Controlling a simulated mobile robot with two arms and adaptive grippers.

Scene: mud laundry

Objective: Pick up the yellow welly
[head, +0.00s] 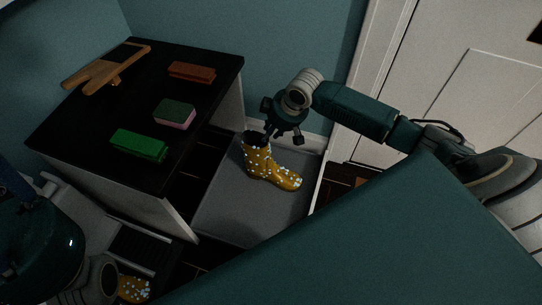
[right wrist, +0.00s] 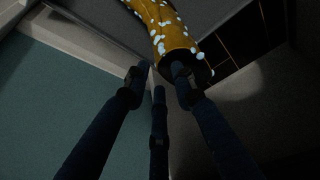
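A yellow welly (head: 268,168) with pale spots stands upright on a grey floor mat (head: 225,195), its toe pointing right. It also shows at the top of the right wrist view (right wrist: 175,32), with its dark opening towards the fingers. My right gripper (head: 283,133) is open just above the welly's top. In the right wrist view, the fingers of this gripper (right wrist: 158,75) are spread. One fingertip overlaps the welly's opening; I cannot tell whether it is inside or touching. A second yellow spotted welly (head: 134,289) is partly hidden at the lower left. My left gripper is not visible.
A black-topped cabinet (head: 85,128) stands at left, holding a green brush (head: 139,146), a pink-and-green sponge (head: 175,114), an orange-brown block (head: 191,72) and a wooden item (head: 105,70). A teal wall is behind; a white door (head: 465,75) is at right.

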